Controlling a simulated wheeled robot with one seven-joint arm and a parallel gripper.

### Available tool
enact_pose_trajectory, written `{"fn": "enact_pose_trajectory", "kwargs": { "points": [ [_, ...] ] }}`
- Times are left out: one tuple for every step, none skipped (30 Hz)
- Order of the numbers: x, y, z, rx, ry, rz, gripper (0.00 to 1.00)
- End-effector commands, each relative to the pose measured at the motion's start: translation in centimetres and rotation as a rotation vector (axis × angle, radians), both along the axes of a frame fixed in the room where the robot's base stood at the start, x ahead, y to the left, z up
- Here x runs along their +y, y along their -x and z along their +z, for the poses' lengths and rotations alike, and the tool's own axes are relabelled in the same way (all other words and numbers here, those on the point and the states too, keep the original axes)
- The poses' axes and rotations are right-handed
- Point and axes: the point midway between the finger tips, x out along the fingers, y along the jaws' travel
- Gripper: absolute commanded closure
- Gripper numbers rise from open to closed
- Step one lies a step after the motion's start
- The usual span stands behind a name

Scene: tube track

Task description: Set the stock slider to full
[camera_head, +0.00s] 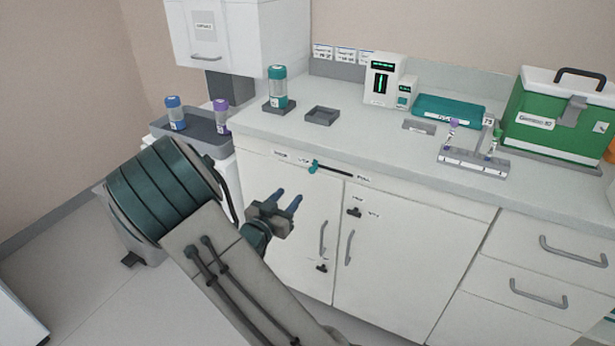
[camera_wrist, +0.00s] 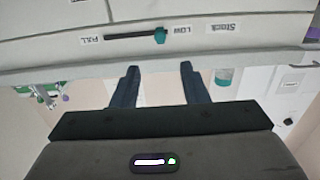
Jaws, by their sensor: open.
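The stock slider is a dark horizontal slot on the cabinet front just below the counter edge, with a teal knob (camera_head: 313,166). The knob sits at the left end of the slot, beside the LOW label; the FULL label (camera_head: 363,179) is at the right end. In the wrist view the picture is upside down: the knob (camera_wrist: 160,36) is at the slot's right end near LOW, and FULL (camera_wrist: 90,39) is at the left. My gripper (camera_head: 287,200) is open and empty, in front of the left cabinet door, below and left of the knob, apart from it.
Cabinet door handles (camera_head: 323,238) and a small dark latch (camera_head: 354,212) stick out below the slider. The counter above holds a teal-capped jar (camera_head: 277,88), a small grey tray (camera_head: 322,116), a teal tray (camera_head: 450,110), a tube rack (camera_head: 474,160) and a green case (camera_head: 552,122).

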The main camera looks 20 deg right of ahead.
Motion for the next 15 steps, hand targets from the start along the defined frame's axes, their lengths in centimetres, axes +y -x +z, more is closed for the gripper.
{"fn": "enact_pose_trajectory", "kwargs": {
  "points": [
    [-0.9,-0.5,0.0,-0.001,0.001,-0.003,0.6],
    [-1.3,-0.9,0.0,0.0,0.0,-0.004,0.6],
    [-2.0,-1.4,0.0,0.0,0.0,-0.004,0.6],
    [-2.5,-1.8,0.0,-0.001,0.0,-0.004,0.6],
    [-3.1,-2.2,0.0,0.0,0.0,-0.004,0.6],
    [-3.8,-2.8,0.0,0.0,0.0,-0.004,0.6],
    [-4.3,-3.2,0.0,0.0,0.0,-0.002,0.6],
    [-4.8,-3.6,0.0,0.001,-0.001,-0.003,0.6],
    [-5.5,-4.1,0.0,0.001,-0.001,-0.002,0.6],
    [-6.0,-4.5,0.0,0.0,0.0,-0.002,0.6],
    [-6.4,-4.8,0.0,0.001,-0.001,-0.002,0.6],
    [-6.9,-5.3,0.0,0.0,-0.002,-0.001,0.6],
    [-7.3,-5.6,0.0,0.001,-0.001,-0.001,0.6],
    [-7.7,-5.9,0.0,0.001,-0.001,-0.001,0.6],
    [-8.1,-6.3,0.0,0.0,-0.002,0.0,0.6]
  ]
}}
